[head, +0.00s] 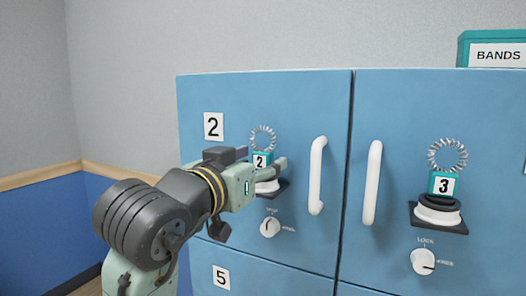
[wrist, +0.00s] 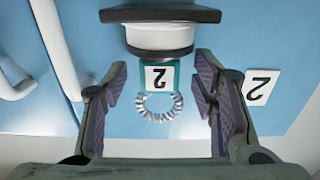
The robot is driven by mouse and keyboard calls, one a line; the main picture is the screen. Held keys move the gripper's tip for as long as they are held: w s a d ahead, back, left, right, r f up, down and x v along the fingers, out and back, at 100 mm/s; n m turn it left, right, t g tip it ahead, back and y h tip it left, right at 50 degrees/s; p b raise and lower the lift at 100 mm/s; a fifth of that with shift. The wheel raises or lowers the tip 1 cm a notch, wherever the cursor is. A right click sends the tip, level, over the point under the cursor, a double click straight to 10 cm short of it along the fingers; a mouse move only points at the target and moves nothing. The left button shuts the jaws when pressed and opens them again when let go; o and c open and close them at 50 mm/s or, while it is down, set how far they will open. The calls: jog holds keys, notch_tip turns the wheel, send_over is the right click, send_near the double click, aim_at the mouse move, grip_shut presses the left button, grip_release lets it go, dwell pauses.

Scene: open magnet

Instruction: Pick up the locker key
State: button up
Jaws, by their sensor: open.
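A key with a teal tag marked 2 (head: 262,158) and a coiled ring (head: 263,137) sits on a white round holder on the left locker door. In the wrist view the tag (wrist: 159,76) and ring (wrist: 159,106) appear upside down, between the fingers. My gripper (head: 264,161) is open at this key. In the wrist view its fingers (wrist: 161,68) stand on either side of the tag, with visible gaps. A similar key marked 3 (head: 443,184) sits on the right door. In the head view my gripper partly hides the left holder.
White vertical handles (head: 317,176) and (head: 372,183) stick out right of the left key. A lock dial (head: 270,227) sits below it. The blue locker doors (head: 230,92) stand behind, with a teal BANDS box (head: 490,48) on top. Space left of the locker is clear.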

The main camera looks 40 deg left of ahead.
jog(key=shift+x, duration=1.3)
jog(key=shift+c, duration=0.5)
jog(key=c, duration=1)
jog(key=shift+r, duration=0.1)
